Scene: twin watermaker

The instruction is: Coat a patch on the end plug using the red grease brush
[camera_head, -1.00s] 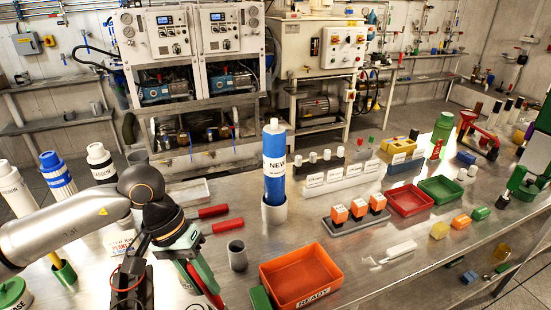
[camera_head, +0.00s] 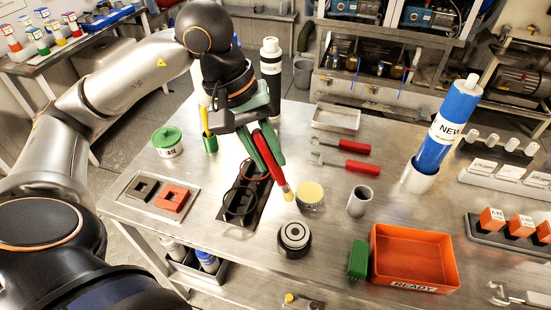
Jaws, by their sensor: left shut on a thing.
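My left gripper (camera_head: 264,150), with green fingers, is shut on the red grease brush (camera_head: 268,143). The brush slants down to the right, its pale bristle tip beside a small round tub with a pale yellow top (camera_head: 310,193). I cannot tell whether the tip touches the tub. A black round piece with light concentric rings, which looks like the end plug (camera_head: 295,236), sits on the bench just below the tip in the picture, apart from it. No coated patch can be made out on it. My right gripper is not in view.
A black stand (camera_head: 243,207) lies under the gripper. A grey cup (camera_head: 359,201), an orange READY tray (camera_head: 414,258) and a green block (camera_head: 358,259) stand to the right. Red-handled wrenches (camera_head: 343,145) lie behind. A green-lidded white pot (camera_head: 168,143) stands left.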

